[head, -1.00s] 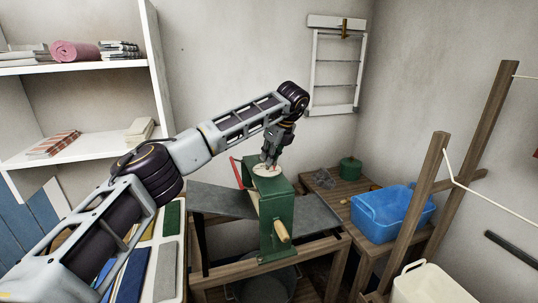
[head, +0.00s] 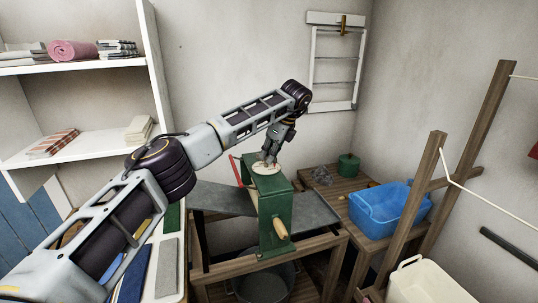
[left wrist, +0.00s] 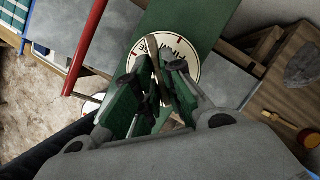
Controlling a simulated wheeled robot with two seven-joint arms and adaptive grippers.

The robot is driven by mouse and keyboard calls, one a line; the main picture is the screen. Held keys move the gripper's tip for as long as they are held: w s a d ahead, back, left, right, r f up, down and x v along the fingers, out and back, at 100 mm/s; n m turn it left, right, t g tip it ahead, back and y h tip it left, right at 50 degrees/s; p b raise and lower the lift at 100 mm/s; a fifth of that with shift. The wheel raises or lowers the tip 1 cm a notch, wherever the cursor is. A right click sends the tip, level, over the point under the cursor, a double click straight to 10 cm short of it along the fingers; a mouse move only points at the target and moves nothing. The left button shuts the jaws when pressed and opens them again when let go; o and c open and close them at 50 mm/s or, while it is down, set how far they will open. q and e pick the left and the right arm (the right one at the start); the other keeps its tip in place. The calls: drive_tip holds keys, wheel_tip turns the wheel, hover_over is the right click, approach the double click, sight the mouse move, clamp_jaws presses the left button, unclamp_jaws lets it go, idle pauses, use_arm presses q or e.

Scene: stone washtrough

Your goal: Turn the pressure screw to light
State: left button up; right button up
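The green mangle (head: 275,215) stands on a wooden frame, with a white round dial (head: 267,169) on its top. The dial also shows in the left wrist view (left wrist: 185,62), with red marks and lettering too small to read. My left gripper (head: 270,160) points down at the dial from above. In the left wrist view its fingers (left wrist: 154,75) come together around a thin brownish bar (left wrist: 153,48), which seems to be the pressure screw's handle. The fingers hide most of the screw and part of the dial. My right gripper is in neither view.
A red lever (head: 236,170) rises at the mangle's left, and a wooden crank handle (head: 281,228) sticks out in front. A metal tub (head: 263,285) is underneath. Wooden posts stand at right.

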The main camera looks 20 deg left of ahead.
use_arm(q)
drive_tip(key=o, duration=0.4)
drive_tip(key=shift+v, duration=6)
drive_tip(key=shift+s+a, duration=0.1)
